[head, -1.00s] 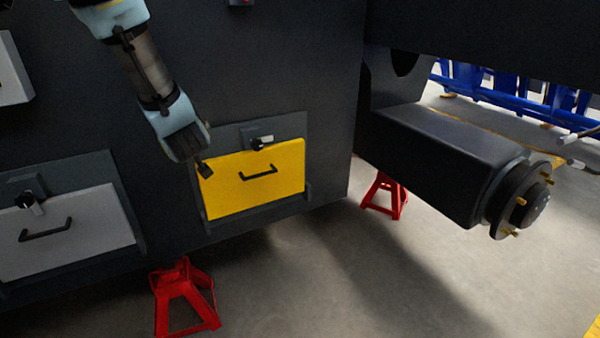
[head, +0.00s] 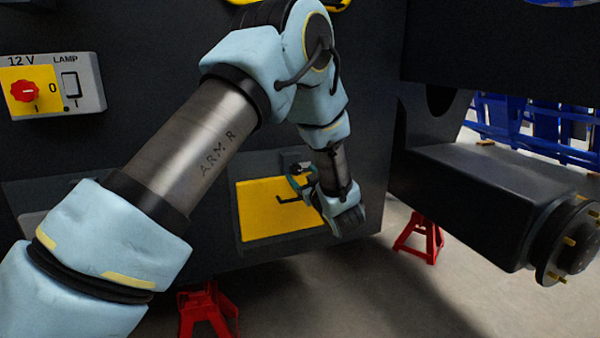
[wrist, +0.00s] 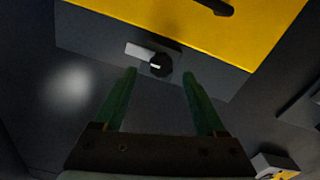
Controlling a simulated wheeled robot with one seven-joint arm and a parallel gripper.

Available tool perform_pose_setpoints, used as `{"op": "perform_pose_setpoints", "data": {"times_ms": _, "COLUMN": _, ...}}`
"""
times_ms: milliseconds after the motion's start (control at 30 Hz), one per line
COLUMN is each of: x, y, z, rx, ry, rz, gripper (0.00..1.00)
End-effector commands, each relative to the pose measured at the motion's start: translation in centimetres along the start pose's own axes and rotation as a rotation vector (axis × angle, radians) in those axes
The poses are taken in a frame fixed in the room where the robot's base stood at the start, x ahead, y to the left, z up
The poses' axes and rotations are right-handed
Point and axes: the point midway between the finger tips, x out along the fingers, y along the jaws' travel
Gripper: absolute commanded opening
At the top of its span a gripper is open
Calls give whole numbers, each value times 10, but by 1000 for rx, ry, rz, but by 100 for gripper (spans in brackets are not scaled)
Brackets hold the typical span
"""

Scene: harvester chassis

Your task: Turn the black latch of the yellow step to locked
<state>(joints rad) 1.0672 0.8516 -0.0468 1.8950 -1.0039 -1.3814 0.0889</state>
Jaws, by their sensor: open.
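The yellow step (head: 262,210) is shut flat against the dark chassis in the head view, its right side partly covered by my arm. Its bar handle (head: 290,198) is black. The black latch (wrist: 160,65) is a round knob with a pale mark, beside a white plate (wrist: 140,51), just above the step; the wrist view shows it upside down. My gripper (wrist: 160,75) is open, its two green fingers on either side of the latch in the picture, with no visible contact. In the head view my gripper (head: 301,179) is near the latch, which is partly hidden.
A control box (head: 53,85) with a red knob and a lamp switch is at the upper left. A dark axle beam with a hub (head: 567,240) juts out at the right. Red stands (head: 420,240) are on the floor below.

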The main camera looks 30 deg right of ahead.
Motion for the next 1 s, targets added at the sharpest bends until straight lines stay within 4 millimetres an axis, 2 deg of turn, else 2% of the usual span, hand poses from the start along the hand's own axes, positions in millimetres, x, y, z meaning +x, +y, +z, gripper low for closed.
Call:
{"op": "perform_pose_setpoints", "data": {"times_ms": 100, "x": 16, "y": 0, "z": -1, "rx": 0, "ry": 1, "rz": -1, "gripper": 74}}
{"op": "perform_pose_setpoints", "data": {"times_ms": 200, "x": 24, "y": 0, "z": 0, "rx": 0, "ry": 0, "rz": 0, "gripper": 74}}
{"op": "perform_pose_setpoints", "data": {"times_ms": 567, "x": 28, "y": 0, "z": 0, "rx": 0, "ry": -1, "rz": 1, "gripper": 74}}
{"op": "perform_pose_setpoints", "data": {"times_ms": 1000, "x": 28, "y": 0, "z": 0, "rx": 0, "ry": 0, "rz": 1, "gripper": 24}}
